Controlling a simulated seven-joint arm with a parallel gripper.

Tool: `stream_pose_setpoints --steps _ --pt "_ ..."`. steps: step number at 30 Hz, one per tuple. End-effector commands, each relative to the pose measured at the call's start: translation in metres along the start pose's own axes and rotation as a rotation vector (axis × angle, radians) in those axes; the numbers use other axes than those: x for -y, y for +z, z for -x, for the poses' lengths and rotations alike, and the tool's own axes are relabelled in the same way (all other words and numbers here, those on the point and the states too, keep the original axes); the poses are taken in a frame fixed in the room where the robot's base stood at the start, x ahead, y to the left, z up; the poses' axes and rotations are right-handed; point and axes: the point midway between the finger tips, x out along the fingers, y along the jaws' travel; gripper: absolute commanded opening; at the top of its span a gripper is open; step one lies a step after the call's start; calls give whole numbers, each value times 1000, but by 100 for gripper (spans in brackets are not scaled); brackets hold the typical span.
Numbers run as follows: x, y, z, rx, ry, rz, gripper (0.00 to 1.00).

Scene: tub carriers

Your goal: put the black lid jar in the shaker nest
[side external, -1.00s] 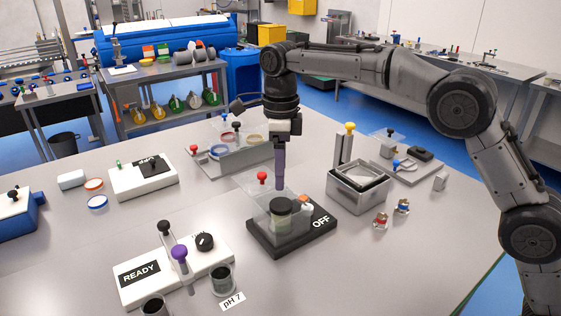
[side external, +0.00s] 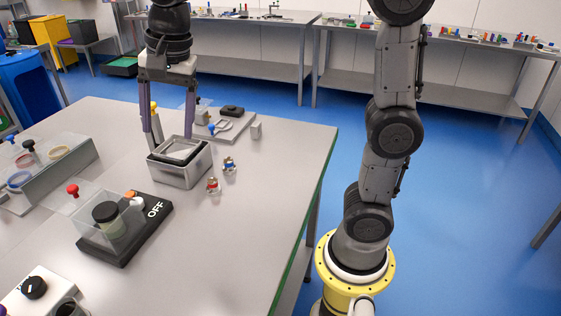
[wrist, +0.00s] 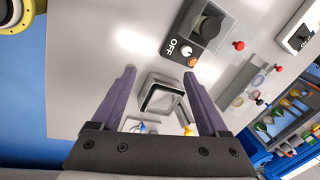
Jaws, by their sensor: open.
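The jar with the black lid (side external: 105,214) stands upright on a black unit marked OFF (side external: 150,225), inside a clear box-like guard (side external: 78,216) with a red knob. Its lid also shows at the top of the wrist view (wrist: 207,27). The OFF unit, with the jar in it, looks like the shaker nest, but no label confirms this. My gripper (side external: 169,143) is open and empty, pointing down at the open metal box (side external: 180,170), away from the jar. In the wrist view my fingers (wrist: 161,72) spread to either side of that box (wrist: 145,98); contact cannot be told.
A yellow knob (side external: 154,106) rises by the metal box. A grey tray with a blue knob (side external: 212,129) lies behind it. A grey rack (side external: 60,175) is at the left. The table's right front is clear.

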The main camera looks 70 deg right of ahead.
Motion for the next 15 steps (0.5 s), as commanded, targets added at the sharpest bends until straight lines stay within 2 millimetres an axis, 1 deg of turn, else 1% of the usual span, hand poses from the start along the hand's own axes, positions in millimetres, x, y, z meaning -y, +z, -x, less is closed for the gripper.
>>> stream_pose_setpoints --steps 1,4,7,9,12,15 --pt "-24 -2 6 -11 -26 102 77" --pt "-65 -2 10 -41 -68 325 77" --pt "-106 1 6 -83 -102 549 77" --pt "-133 4 1 -117 -119 703 77" --pt "-167 8 -10 -168 -134 899 77" --pt "-193 12 -23 -210 -137 1052 77"
